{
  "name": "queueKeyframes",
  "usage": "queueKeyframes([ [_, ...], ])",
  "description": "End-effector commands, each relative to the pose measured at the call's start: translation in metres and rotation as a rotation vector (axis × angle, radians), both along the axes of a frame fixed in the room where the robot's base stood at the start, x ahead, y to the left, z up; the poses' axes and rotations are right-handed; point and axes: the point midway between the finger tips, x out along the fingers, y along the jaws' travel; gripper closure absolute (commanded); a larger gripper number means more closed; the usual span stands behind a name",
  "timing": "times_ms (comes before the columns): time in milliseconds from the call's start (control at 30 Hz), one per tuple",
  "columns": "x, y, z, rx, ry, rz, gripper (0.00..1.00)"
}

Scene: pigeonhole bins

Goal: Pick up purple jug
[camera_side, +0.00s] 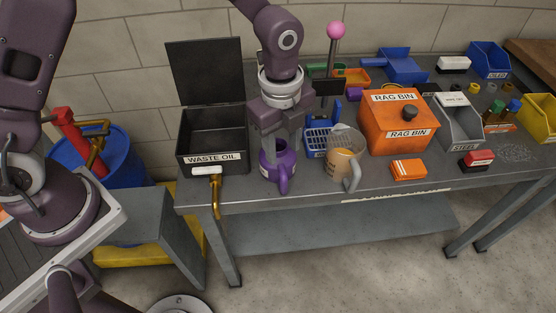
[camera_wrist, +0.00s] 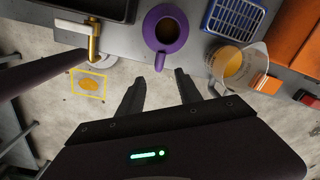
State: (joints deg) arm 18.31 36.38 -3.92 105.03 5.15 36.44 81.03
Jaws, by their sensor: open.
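The purple jug (camera_side: 279,168) stands upright near the front edge of the bench, right of the waste oil box. In the wrist view the jug (camera_wrist: 166,43) shows from above, with brown liquid inside and its handle towards me. My gripper (camera_side: 281,140) points down at the jug's top in the side view, its fingers overlapping the rim in the picture. In the wrist view my gripper (camera_wrist: 160,82) has its two fingers apart with nothing between them. The jug lies ahead of the fingertips there. Contact with the jug cannot be told.
A clear measuring jug (camera_side: 343,158) with orange liquid stands close on the right, with a blue basket (camera_side: 320,141) behind. The black waste oil box (camera_side: 212,140) with a brass tap (camera_side: 215,185) is on the left. An orange rag bin (camera_side: 398,125) stands farther right.

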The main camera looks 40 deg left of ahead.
Motion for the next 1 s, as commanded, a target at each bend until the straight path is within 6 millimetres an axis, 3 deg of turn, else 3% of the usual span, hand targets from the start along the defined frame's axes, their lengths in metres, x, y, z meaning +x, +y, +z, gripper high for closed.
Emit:
queueKeyframes([
  [33, 0.0, -0.009, -0.023, 0.007, 0.027, -0.084, 0.58],
  [100, 0.0, -0.017, -0.044, 0.012, 0.047, -0.173, 0.58],
  [267, -0.001, -0.02, -0.066, 0.015, 0.06, -0.232, 0.58],
  [600, -0.005, -0.009, -0.121, 0.015, 0.061, -0.228, 0.58],
  [867, -0.004, -0.009, -0.126, 0.016, 0.058, -0.227, 0.58],
  [1000, -0.004, -0.009, -0.126, 0.015, 0.058, -0.226, 0.84],
])
